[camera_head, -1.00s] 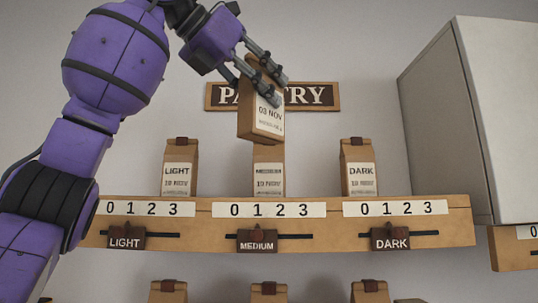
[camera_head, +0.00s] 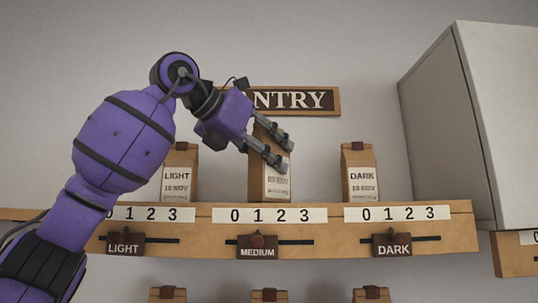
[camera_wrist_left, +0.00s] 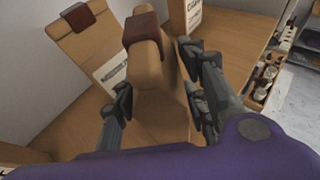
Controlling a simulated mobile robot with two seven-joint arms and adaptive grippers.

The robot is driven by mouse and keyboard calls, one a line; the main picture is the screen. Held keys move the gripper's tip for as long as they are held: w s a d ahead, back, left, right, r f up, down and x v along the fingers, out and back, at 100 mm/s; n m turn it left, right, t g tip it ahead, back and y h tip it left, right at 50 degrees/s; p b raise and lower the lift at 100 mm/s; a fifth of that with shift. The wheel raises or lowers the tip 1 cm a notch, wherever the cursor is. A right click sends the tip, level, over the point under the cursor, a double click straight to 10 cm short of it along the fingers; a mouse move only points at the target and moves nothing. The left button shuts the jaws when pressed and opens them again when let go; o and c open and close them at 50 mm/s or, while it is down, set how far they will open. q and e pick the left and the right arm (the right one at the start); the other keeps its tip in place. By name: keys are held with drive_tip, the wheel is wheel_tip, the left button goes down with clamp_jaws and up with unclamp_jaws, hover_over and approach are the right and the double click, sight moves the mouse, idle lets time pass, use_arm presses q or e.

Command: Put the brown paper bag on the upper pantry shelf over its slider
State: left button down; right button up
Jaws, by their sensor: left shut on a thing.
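My left gripper (camera_head: 277,154) is shut on a brown paper bag (camera_head: 257,178) with a white label. The bag is roughly upright at the middle of the upper pantry shelf (camera_head: 190,242), over the MEDIUM slider (camera_head: 257,247). Its base appears level with the shelf top; I cannot tell if it touches. In the left wrist view the held bag (camera_wrist_left: 160,85) with its dark red clip is between the fingers (camera_wrist_left: 160,108). My right gripper is not in view.
A LIGHT bag (camera_head: 178,175) and a DARK bag (camera_head: 358,175) stand left and right on the shelf. The LIGHT slider (camera_head: 125,245) and DARK slider (camera_head: 392,245) are below. A grey cabinet (camera_head: 445,130) is at right. Bag tops show below the shelf.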

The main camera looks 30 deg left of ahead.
use_arm(q)
drive_tip(key=shift+d, duration=0.15)
drive_tip(key=c, duration=1)
unclamp_jaws()
drive_tip(key=shift+f, duration=0.15)
drive_tip(key=shift+c, duration=0.2)
drive_tip(key=v, duration=1.2)
drive_tip(key=shift+r, duration=0.2)
